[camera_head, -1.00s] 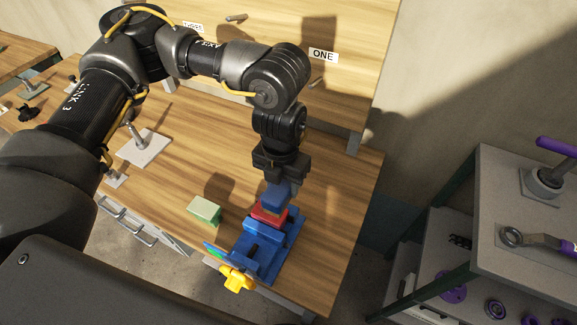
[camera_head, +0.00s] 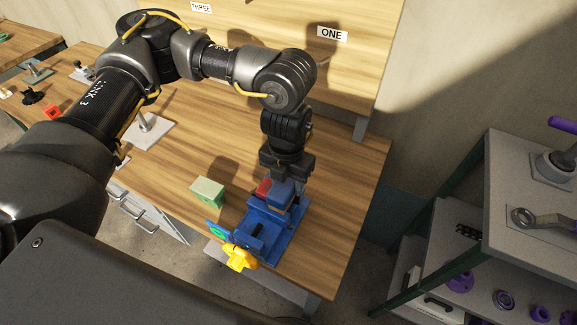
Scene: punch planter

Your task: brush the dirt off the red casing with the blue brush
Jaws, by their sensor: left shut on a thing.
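The red casing (camera_head: 263,188) sits in a blue vise (camera_head: 273,239) near the front right of the wooden table. Only a small red part shows to the left of the brush. My left gripper (camera_head: 284,174) points down above the vise and is shut on the blue brush (camera_head: 282,194). The brush is in front of the casing and hides most of it. I cannot tell whether its bristles touch the casing. Dirt on the casing cannot be made out. My right gripper is not in view.
A pale green block (camera_head: 207,190) stands on the table left of the vise. The vise's yellow handle (camera_head: 239,257) sticks out over the front edge. A grey plate with a post (camera_head: 148,131) lies further left. A metal shelf (camera_head: 510,190) stands at the right.

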